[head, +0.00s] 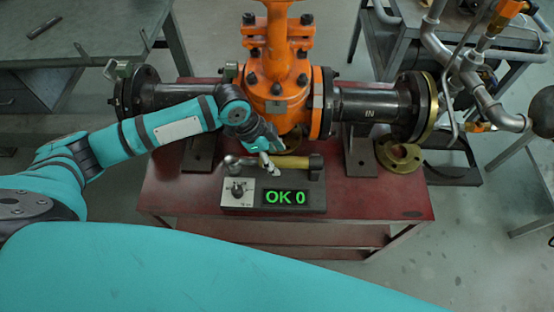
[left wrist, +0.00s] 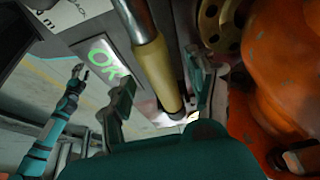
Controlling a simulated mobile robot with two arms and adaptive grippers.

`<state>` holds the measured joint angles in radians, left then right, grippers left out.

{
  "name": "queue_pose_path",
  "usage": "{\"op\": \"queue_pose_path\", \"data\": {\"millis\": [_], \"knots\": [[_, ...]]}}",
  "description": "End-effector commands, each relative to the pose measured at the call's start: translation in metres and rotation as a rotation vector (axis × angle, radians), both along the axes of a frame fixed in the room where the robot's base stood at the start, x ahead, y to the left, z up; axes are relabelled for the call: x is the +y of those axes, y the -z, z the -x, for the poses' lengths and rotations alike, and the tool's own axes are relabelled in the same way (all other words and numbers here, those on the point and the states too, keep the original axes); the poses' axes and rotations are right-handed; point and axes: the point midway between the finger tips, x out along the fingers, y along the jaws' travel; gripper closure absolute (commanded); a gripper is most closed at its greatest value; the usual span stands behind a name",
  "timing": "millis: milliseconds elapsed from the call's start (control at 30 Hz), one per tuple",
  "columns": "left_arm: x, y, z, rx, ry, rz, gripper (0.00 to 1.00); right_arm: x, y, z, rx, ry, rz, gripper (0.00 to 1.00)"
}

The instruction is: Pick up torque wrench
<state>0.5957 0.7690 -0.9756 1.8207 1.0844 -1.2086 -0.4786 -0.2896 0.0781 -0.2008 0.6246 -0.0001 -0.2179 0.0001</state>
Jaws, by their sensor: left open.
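The torque wrench (head: 288,161) lies across the top of a dark tester with a green "OK 0" display (head: 285,198), on the red bench. Its yellowish handle (left wrist: 152,62) also runs through the left wrist view. My left gripper (head: 269,164) is over the wrench's middle. In the left wrist view its two fingers (left wrist: 160,92) are open, one on each side of the handle, not closed on it. Another teal arm of mine, with a small gripper (left wrist: 79,75), shows at the left of that view; its finger opening is too small to judge.
The orange gate valve (head: 279,85) and its dark flanged pipe (head: 372,106) stand just behind the wrench. A loose brass flange (head: 400,157) lies to the right on the red bench (head: 375,200). The front right of the bench is clear.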

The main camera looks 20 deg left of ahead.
Motion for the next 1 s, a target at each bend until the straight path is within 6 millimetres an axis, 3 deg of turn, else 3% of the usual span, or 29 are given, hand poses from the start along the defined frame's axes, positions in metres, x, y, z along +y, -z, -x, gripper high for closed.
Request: {"op": "queue_pose_path", "data": {"millis": [167, 433, 867, 1000], "knots": [[-0.008, 0.018, -0.002, 0.0, 0.0, 0.0, 0.42, 0.0, 0.001, 0.016, 0.023, 0.0, 0.001, 0.6], [-0.008, 0.02, -0.002, -0.001, 0.0, -0.001, 0.44, -0.001, 0.001, 0.018, 0.028, 0.001, 0.002, 0.6], [-0.008, 0.02, -0.002, -0.001, 0.001, -0.001, 1.0, -0.001, 0.0, 0.01, 0.014, 0.001, 0.002, 0.6], [-0.008, 0.02, -0.002, -0.001, 0.001, -0.001, 1.0, -0.002, 0.0, 0.01, 0.015, 0.0, 0.003, 0.6]]}}
